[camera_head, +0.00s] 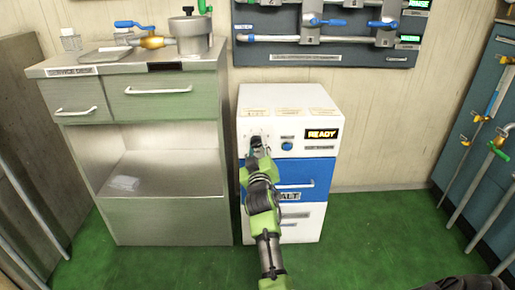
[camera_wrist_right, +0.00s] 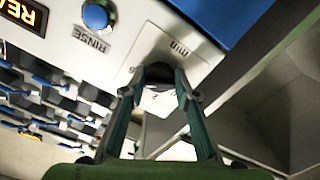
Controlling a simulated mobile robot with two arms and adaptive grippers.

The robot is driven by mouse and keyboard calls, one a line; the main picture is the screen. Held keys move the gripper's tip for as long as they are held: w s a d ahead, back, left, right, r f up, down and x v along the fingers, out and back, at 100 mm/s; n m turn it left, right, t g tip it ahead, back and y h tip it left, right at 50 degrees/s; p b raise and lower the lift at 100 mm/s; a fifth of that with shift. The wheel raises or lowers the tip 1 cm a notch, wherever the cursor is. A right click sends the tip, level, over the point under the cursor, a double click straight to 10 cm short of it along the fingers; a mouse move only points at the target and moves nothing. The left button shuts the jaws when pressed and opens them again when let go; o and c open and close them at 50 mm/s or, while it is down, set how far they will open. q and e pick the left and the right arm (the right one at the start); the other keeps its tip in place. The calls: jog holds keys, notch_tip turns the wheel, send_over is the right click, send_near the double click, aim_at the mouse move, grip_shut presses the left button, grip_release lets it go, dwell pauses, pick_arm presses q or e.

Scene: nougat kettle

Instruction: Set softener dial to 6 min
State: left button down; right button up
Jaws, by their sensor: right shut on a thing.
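The softener machine (camera_head: 287,122) is a white cabinet with a blue front panel, standing right of the service desk. My right gripper (camera_head: 258,148) reaches the left part of its control face and covers the dial in the head view. In the right wrist view my right gripper (camera_wrist_right: 160,74) has its two fingers around the dial (camera_wrist_right: 156,99), shut on it. Scale marks and upside-down "MIN" lettering show around it; the dial's pointer setting cannot be read. My left gripper is not in view.
A blue rinse button (camera_head: 287,146) and a lit "READY" display (camera_head: 322,134) sit right of the dial. The service desk (camera_head: 150,225) stands close on the left. A wall panel with pipes and valves (camera_head: 325,40) hangs above.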

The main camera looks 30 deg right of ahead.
aim_at(257, 120)
jog(key=shift+f, duration=0.1)
jog(key=o, duration=1.1)
notch_tip(257, 120, up, 10)
